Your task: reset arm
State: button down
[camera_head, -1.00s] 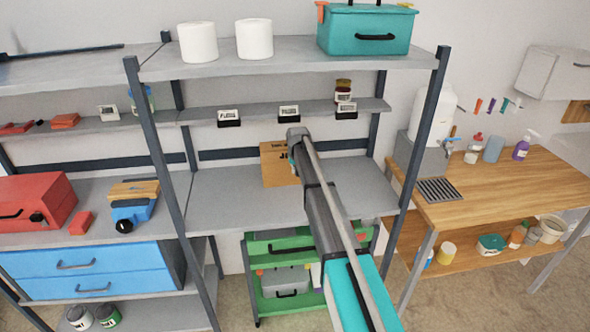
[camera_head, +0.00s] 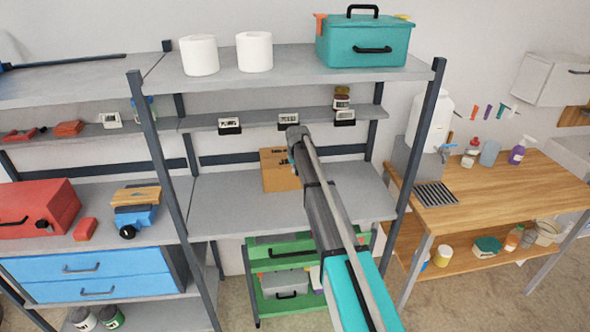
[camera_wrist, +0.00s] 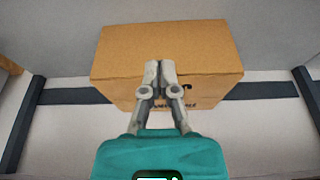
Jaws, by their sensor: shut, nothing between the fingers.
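My arm reaches forward from the lower right in the head view, toward the middle bay of the shelving unit. My gripper (camera_wrist: 159,70) shows in the wrist view with its two grey fingers together and nothing between them. A brown cardboard box (camera_wrist: 200,50) lies ahead of the fingers in that view, with partly hidden dark print on its front. I cannot tell whether the fingertips touch it. In the head view the box (camera_head: 273,172) stands on the middle shelf (camera_head: 230,200), partly behind my arm. The fingers are hidden there.
A teal toolbox (camera_head: 340,45) and two white rolls (camera_head: 254,52) stand on the top shelf. A dark upright post (camera_head: 420,140) is right of my arm. A wooden workbench (camera_head: 500,195) stands at the right. A green cart (camera_head: 275,245) is below. The shelf left of the box is clear.

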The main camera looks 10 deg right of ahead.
jog(key=shift+s, duration=0.1)
jog(key=s+f+g+b, duration=0.1)
jog(key=s, duration=2.1)
jog(key=s+d+f+g+b, duration=0.1)
jog(key=s+g, duration=0.1)
jog(key=s, duration=1.9)
jog(key=shift+s+d+f, duration=0.3)
jog(key=shift+s+f, duration=0.05)
jog(key=shift+s, duration=0.05)
